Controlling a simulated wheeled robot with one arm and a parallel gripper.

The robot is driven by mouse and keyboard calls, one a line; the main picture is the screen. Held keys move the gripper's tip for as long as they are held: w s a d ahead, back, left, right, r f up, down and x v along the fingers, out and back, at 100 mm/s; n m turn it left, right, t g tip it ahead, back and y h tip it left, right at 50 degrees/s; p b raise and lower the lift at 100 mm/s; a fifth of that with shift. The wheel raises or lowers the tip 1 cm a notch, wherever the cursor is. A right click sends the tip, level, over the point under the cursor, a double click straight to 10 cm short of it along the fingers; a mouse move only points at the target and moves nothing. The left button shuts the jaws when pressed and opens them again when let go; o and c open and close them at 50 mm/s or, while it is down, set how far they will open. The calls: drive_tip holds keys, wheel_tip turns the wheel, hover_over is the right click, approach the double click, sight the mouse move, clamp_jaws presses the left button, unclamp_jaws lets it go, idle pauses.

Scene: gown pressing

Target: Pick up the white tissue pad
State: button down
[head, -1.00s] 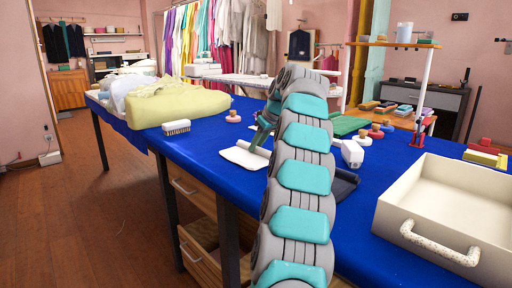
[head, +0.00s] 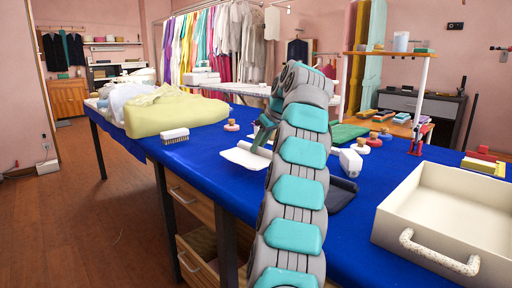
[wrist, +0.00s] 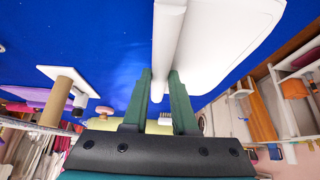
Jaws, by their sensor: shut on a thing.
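The white tissue pad (head: 243,156) shows in the head view at the middle of the blue-covered table, just left of my arm. In the wrist view it is a flat white sheet (wrist: 215,45) with a thick rolled edge. My gripper (wrist: 160,82) has its two green fingers on either side of that rolled edge and is shut on it. In the head view my gripper (head: 263,135) is at the pad's far right side, partly hidden by my arm. The gap between pad and table is hard to judge.
A cream tray with a handle (head: 455,200) stands at the right on the blue table (head: 370,235). A white bottle (head: 350,162) is right of my arm. A brush (head: 175,135), a small round-based stamp (head: 232,125) and a yellow folded cloth (head: 175,110) lie to the left.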

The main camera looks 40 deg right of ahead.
drive_tip(key=s+b, duration=0.1)
drive_tip(key=s, duration=0.3)
drive_tip(key=s+r+b, duration=0.1)
drive_tip(key=s, duration=0.4)
drive_tip(key=s+b, duration=0.1)
drive_tip(key=s, duration=0.4)
drive_tip(key=shift+s+d+r, duration=0.2)
drive_tip(key=c, duration=1.2)
unclamp_jaws()
clamp_jaws()
